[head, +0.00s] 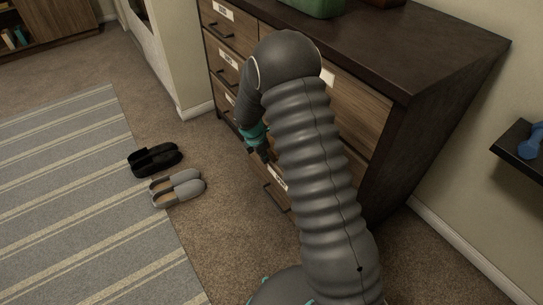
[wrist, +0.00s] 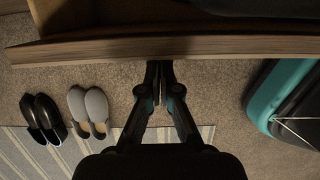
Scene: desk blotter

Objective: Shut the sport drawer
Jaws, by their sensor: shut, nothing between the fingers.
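A dark-topped dresser (head: 420,60) with wooden, labelled drawer fronts stands against the wall in the head view. I cannot read which label says sport. A low drawer front (head: 272,194) with a white label and dark handle shows partly behind my arm. In the wrist view, the wooden edge of a drawer front (wrist: 90,48) runs across the top, with a dark open drawer interior behind it. My gripper (wrist: 160,66) is shut and empty, its fingertips at or very near this edge; contact is unclear. In the head view my gripper (head: 266,156) is partly hidden by my arm.
Black slippers (head: 155,160) and grey slippers (head: 177,188) lie at the striped rug's (head: 70,190) edge, left of the dresser. A dark shelf (head: 520,150) with a blue dumbbell (head: 530,143) is at the right.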

